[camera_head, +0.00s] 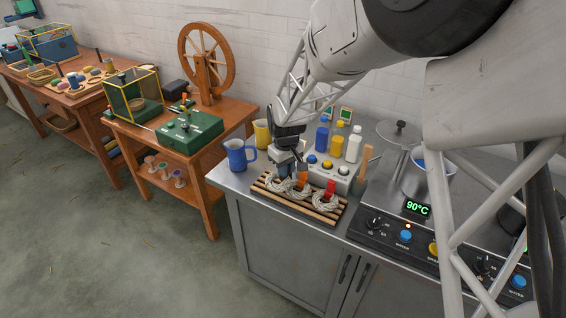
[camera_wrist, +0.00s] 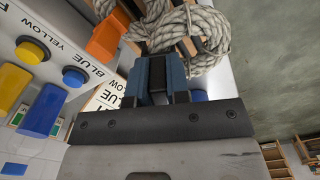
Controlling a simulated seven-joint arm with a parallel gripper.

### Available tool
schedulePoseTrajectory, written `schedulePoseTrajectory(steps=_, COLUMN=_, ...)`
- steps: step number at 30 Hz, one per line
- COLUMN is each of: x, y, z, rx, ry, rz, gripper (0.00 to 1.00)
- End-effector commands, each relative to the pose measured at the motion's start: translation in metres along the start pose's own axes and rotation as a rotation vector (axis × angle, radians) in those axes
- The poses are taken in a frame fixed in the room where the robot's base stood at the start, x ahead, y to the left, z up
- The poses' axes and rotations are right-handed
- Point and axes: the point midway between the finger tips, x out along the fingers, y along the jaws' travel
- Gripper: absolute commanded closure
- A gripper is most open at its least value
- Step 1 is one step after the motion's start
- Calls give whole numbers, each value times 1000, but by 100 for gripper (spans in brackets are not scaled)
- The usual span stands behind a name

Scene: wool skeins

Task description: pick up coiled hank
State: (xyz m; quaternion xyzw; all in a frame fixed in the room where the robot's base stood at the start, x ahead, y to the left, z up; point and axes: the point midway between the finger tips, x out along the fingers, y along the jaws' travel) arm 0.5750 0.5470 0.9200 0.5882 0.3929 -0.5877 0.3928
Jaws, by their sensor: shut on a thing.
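Off-white coiled hanks lie in a row on a slatted wooden rack (camera_head: 323,217) on the steel counter. My gripper (camera_head: 284,172) is at the rack's left end, pointing down and shut on the leftmost coiled hank (camera_head: 271,184). In the wrist view my blue-sided fingers (camera_wrist: 160,75) reach to the grey-white rope of the hank (camera_wrist: 180,28); the fingers hide the exact grip. The middle hank (camera_head: 296,194) has an orange tag (camera_head: 303,179). The right hank (camera_head: 325,202) has a red tag (camera_head: 331,186).
Behind the rack stands a white button box (camera_head: 328,175) with bottles (camera_head: 354,145) behind it. A blue mug (camera_head: 238,155) and a yellow mug (camera_head: 262,135) stand left of my gripper. A pot (camera_head: 413,182) and a control panel (camera_head: 400,236) are to the right.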

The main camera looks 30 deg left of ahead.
Motion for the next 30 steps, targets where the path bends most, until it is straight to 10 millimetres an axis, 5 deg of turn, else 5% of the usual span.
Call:
schedulePoseTrajectory(steps=15, x=-8, y=-32, z=72, rx=0, ry=0, rz=0, gripper=100)
schedulePoseTrajectory(steps=30, x=-10, y=-43, z=97, rx=0, ry=-1, rz=0, gripper=100)
